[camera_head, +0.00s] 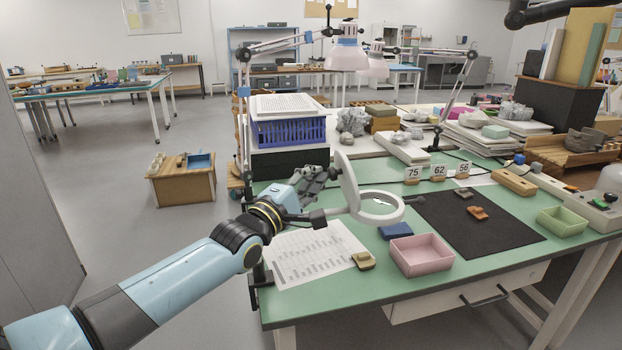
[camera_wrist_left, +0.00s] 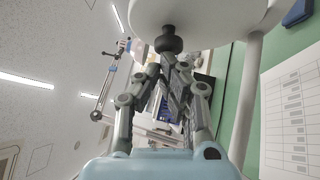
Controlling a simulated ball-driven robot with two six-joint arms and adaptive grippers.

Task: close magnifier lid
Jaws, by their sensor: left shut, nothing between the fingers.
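The magnifier has a white ring (camera_head: 376,207) around a clear lens above the green bench. Its round white lid (camera_head: 348,184) stands open, nearly upright, at the ring's left side. My left gripper (camera_head: 324,173) is just left of the lid, with its fingers shut and empty. In the left wrist view a large pale disc (camera_wrist_left: 215,14), apparently the lid, fills the top. A dark knob (camera_wrist_left: 168,40) on it sits just beyond my fingertips (camera_wrist_left: 167,68); I cannot tell whether they touch.
A printed sheet (camera_head: 312,254) lies below the arm. A pink tray (camera_head: 420,255), a blue box (camera_head: 396,231) and a tan block (camera_head: 363,261) lie near the ring. A black mat (camera_head: 480,225) with sherds is to the right. A blue crate (camera_head: 289,131) stands behind my gripper.

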